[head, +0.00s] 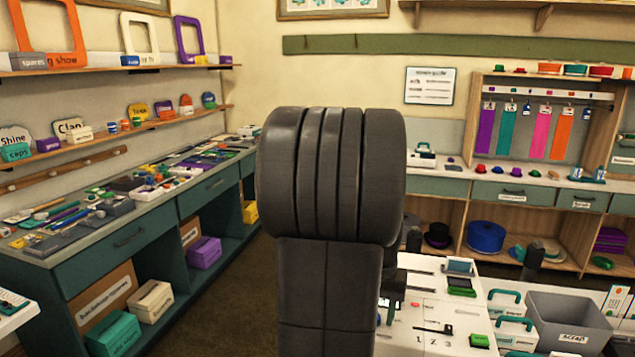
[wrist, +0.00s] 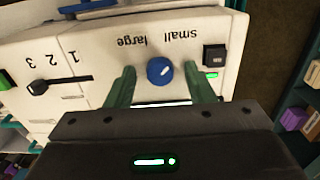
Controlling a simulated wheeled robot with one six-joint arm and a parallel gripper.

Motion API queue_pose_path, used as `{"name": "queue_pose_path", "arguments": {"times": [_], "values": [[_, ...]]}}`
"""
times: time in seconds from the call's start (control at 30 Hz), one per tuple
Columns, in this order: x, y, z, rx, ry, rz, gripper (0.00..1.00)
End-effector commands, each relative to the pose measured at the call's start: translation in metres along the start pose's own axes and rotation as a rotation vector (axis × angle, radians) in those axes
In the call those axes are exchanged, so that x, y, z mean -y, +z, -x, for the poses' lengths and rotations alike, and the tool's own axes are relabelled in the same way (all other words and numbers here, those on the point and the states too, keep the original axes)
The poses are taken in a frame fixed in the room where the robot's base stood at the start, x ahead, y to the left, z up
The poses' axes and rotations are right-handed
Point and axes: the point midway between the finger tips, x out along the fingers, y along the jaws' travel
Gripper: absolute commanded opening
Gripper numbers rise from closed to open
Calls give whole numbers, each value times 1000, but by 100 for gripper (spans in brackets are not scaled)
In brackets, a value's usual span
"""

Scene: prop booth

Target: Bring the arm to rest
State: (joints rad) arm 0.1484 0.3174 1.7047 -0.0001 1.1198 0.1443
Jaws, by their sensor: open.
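My gripper (wrist: 159,69) shows in the wrist view with its two green fingers apart. A round blue knob (wrist: 160,71) on a white panel (wrist: 110,48) appears between the fingertips, with a gap on each side. I cannot tell how far beyond the fingertips the knob lies. The panel's words "small" and "large" appear upside down.
A black lever (wrist: 38,87) by the numbers 1 2 3 and a black block (wrist: 214,55) flank the knob. In the head view a grey scrap bin (head: 570,325) stands at right. A cluttered teal counter (head: 95,245) runs along the left, with open floor (head: 228,300) beside it.

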Motion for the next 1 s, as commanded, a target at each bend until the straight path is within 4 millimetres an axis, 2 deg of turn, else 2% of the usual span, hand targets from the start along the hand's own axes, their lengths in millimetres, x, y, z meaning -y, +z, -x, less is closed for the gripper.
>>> {"name": "queue_pose_path", "arguments": {"times": [0.3,0.47,0.57,1.0], "values": [[0,0,2,-1,0,2,49],[0,-1,13,-3,-1,-2,49],[0,-1,28,-6,-1,-2,49],[0,-1,116,-6,-1,-3,49]]}}
